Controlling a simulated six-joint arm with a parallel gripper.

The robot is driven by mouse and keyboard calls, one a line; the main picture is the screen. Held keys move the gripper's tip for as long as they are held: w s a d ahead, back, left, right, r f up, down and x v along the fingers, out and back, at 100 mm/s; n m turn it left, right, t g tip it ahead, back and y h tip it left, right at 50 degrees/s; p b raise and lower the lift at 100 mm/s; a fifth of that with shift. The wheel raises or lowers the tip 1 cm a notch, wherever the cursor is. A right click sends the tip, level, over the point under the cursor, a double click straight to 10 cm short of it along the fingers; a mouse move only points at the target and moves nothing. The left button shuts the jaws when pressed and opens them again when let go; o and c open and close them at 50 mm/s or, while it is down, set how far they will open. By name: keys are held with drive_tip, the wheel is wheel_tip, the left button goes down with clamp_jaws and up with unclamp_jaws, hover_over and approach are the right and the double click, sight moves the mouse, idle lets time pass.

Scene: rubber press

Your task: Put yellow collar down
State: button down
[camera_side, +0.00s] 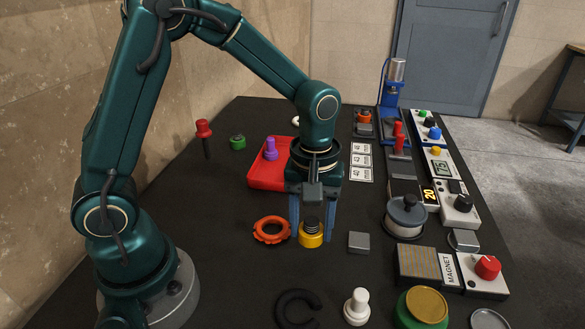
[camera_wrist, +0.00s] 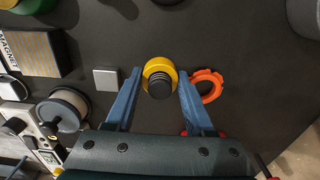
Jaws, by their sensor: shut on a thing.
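The yellow collar (camera_side: 311,240) is a short yellow ring with a dark ribbed plug standing up out of its middle. It also shows in the wrist view (camera_wrist: 159,64), between my two blue fingers. My gripper (camera_side: 312,234) points straight down and is shut on the yellow collar, one finger on each side. The collar is upright and at or very close to the black table top (camera_side: 215,240). I cannot tell whether its underside touches the table.
An orange notched ring (camera_side: 271,230) lies just left of the collar, and a grey square block (camera_side: 359,242) lies to its right. A black open ring (camera_side: 298,305) and a white knob-like piece (camera_side: 357,307) are nearer the front. A red tray (camera_side: 268,178) with a purple piece is behind.

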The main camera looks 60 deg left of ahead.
sight(311, 242)
drive_tip(key=shift+f, duration=1.95)
drive_tip(key=shift+f, duration=0.1)
drive_tip(key=shift+c, duration=1.3)
unclamp_jaws()
